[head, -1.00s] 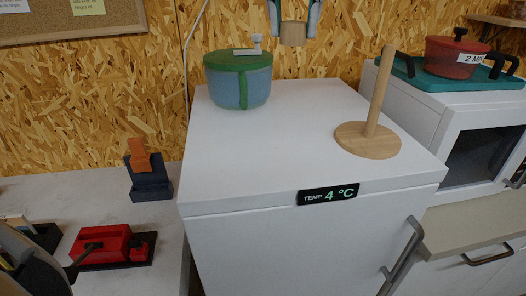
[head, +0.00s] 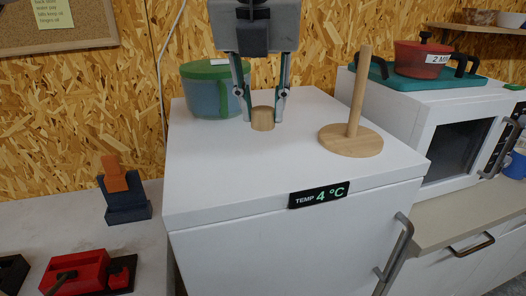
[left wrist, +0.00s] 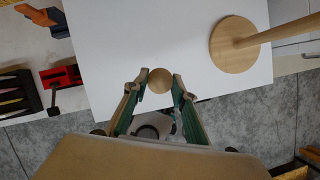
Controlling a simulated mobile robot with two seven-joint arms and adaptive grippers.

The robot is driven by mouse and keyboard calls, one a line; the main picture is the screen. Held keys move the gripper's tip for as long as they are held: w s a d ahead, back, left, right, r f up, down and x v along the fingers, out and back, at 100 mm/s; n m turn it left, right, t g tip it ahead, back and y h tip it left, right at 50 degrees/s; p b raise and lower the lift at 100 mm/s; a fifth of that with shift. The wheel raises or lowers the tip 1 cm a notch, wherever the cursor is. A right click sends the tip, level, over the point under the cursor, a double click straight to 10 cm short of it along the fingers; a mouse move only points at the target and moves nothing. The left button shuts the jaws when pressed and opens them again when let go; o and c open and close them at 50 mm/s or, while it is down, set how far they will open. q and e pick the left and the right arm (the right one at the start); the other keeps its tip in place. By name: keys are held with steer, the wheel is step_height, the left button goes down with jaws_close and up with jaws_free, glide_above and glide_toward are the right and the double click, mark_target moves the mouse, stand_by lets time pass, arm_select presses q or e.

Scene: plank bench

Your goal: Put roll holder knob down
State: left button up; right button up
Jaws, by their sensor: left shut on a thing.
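The roll holder knob (head: 263,119) is a small light-wood cylinder at the white top of the fridge (head: 225,165). My left gripper (head: 264,117) points down with its fingertips on either side of the knob, shut on it. In the left wrist view the knob (left wrist: 160,80) shows as a round wooden disc between the fingertips (left wrist: 158,90). I cannot tell whether its underside touches the surface. The wooden roll holder (head: 351,140), a round base with an upright post, stands to the right of the knob, apart from it. My right gripper is not in view.
A green-lidded pot (head: 208,95) stands behind and left of the gripper. A microwave (head: 455,125) bearing a teal tray and a red pot (head: 423,60) stands at the right. The fridge top's front half is clear. A lower counter (head: 75,225) lies at left.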

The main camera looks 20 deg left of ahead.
arm_select(q)
steer(key=shift+f+b, duration=0.3)
steer(key=shift+f, duration=3.6)
steer(key=shift+f, duration=0.15)
steer(key=o, duration=1.2)
steer(key=shift+r, duration=0.35)
steer(key=p+v, duration=0.1)
steer(key=v, duration=1)
steer(key=shift+s+d+r, duration=0.1)
steer(key=shift+s+r, duration=0.15)
steer(key=shift+r, duration=0.05)
